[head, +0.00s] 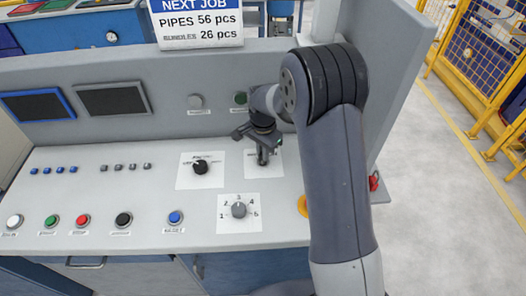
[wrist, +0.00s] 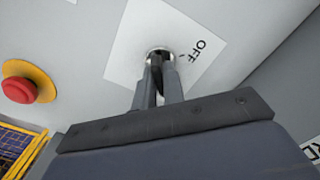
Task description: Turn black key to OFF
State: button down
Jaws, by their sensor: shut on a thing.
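My gripper (head: 263,158) is over a white label plate (head: 252,169) on the sloping control panel, to the right of the black knob. In the wrist view, my gripper (wrist: 159,64) is shut on the black key (wrist: 158,72), at a round metal lock (wrist: 160,51) in the white plate (wrist: 128,48). The word OFF is printed on the plate to the upper right of the lock. The fingers cover most of the key, so its exact angle is hard to tell.
A black selector knob (head: 200,167) and a grey numbered dial (head: 239,209) sit close by. A red button with a yellow collar (wrist: 20,88) shows in the wrist view. The panel's upright back wall (head: 170,106) rises behind my gripper.

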jog(key=shift+n, duration=0.4)
jog(key=n+b, duration=0.2)
jog(key=n, duration=0.1)
jog(key=shift+f+n, duration=0.1)
jog(key=shift+n, duration=0.3)
jog(key=n+b, duration=0.1)
jog(key=n, duration=0.3)
jog(key=n+b, duration=0.1)
jog(key=n, duration=0.8)
jog(key=shift+b, duration=0.3)
jog(key=shift+n, duration=0.3)
jog(key=c, duration=1.5)
grip_release()
jog(key=shift+r, duration=0.2)
